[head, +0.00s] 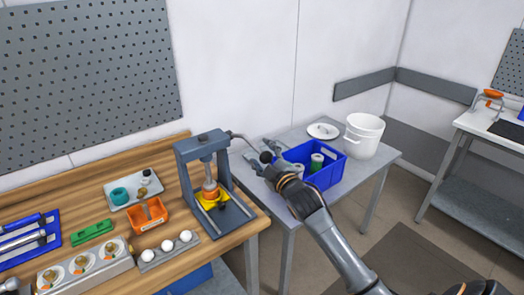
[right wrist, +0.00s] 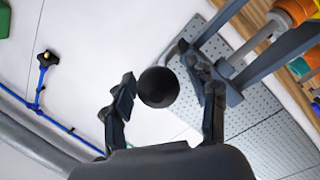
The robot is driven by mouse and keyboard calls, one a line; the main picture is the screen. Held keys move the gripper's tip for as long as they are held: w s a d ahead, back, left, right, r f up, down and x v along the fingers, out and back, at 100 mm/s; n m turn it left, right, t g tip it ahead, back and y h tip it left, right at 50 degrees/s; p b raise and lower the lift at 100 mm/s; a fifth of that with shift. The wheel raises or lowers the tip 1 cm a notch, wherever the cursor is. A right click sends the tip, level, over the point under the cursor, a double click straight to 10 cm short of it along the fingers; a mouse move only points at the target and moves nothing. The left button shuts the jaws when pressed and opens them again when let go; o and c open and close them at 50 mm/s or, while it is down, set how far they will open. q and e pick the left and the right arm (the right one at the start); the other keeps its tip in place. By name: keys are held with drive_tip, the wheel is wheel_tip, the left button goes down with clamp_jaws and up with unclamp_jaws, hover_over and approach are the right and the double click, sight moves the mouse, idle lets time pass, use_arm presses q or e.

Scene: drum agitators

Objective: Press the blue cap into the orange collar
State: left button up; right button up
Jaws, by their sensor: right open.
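The grey press (head: 203,165) stands at the right end of the wooden bench. An orange piece (head: 210,189), seemingly the collar, sits upright under its ram on a yellow holder (head: 212,203). I cannot make out a blue cap there. The press lever runs right to a black ball knob (head: 266,157). My right gripper (head: 262,165) is open at this knob. In the right wrist view the knob (right wrist: 158,87) lies between the spread fingers (right wrist: 166,95), with gaps showing beside it. My left gripper is not in view.
An orange bin (head: 149,215), a tray with a teal ring (head: 119,195), a green part (head: 92,232) and white balls (head: 167,246) crowd the bench left of the press. A blue crate (head: 322,178) and white bucket (head: 363,136) stand on the grey table.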

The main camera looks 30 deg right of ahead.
drive_tip(key=shift+w, duration=0.3)
clamp_jaws()
idle(0.3)
